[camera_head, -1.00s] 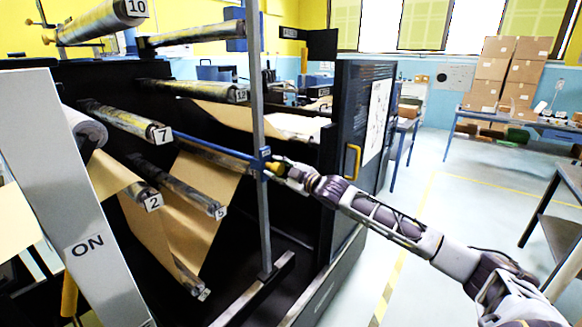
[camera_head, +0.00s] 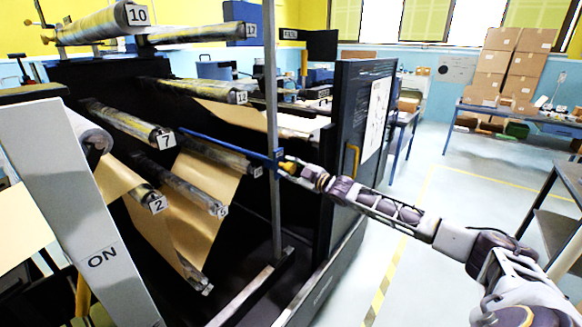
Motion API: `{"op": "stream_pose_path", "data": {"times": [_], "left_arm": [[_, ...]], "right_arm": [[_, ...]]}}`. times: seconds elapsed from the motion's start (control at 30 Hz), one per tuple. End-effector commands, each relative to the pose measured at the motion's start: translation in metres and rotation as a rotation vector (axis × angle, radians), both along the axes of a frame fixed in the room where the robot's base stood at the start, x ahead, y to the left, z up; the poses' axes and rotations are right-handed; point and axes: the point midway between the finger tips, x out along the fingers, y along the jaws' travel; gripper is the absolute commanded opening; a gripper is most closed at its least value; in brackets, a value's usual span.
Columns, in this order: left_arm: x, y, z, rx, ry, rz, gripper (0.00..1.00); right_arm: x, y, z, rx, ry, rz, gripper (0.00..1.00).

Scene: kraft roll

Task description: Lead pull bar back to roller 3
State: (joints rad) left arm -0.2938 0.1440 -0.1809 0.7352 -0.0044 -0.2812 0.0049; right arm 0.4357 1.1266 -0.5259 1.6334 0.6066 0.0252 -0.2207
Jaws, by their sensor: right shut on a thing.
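The blue pull bar (camera_head: 228,146) runs from behind roller 7 (camera_head: 135,122) to a blue clamp (camera_head: 279,157) on an upright grey post (camera_head: 273,90). My right gripper (camera_head: 289,165) is shut on the yellow grip at the bar's near end, just right of the post. My left gripper is out of view. Brown kraft paper (camera_head: 205,185) hangs over and between the lower rollers. Roller 2 (camera_head: 135,186) is at lower left; the small labels on some lower rollers are hard to read, so I cannot tell which is roller 3.
The post stands on a low rail (camera_head: 255,290). A dark cabinet door (camera_head: 350,140) with a yellow handle is just right of my gripper. A white ON panel (camera_head: 80,220) stands front left. The floor at right is clear up to a dark shelf (camera_head: 555,220).

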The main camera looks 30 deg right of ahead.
Motion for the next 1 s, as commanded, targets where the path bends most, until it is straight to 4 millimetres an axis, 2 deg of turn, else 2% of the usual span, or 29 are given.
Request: {"op": "stream_pose_path", "data": {"times": [0.53, 1.0], "left_arm": [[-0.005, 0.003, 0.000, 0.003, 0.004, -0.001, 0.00], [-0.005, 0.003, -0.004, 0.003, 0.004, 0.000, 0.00]], "right_arm": [[0.002, -0.005, -0.005, 0.000, 0.003, -0.001, 0.01], [0.005, -0.014, -0.027, -0.001, 0.004, -0.003, 0.01]]}}
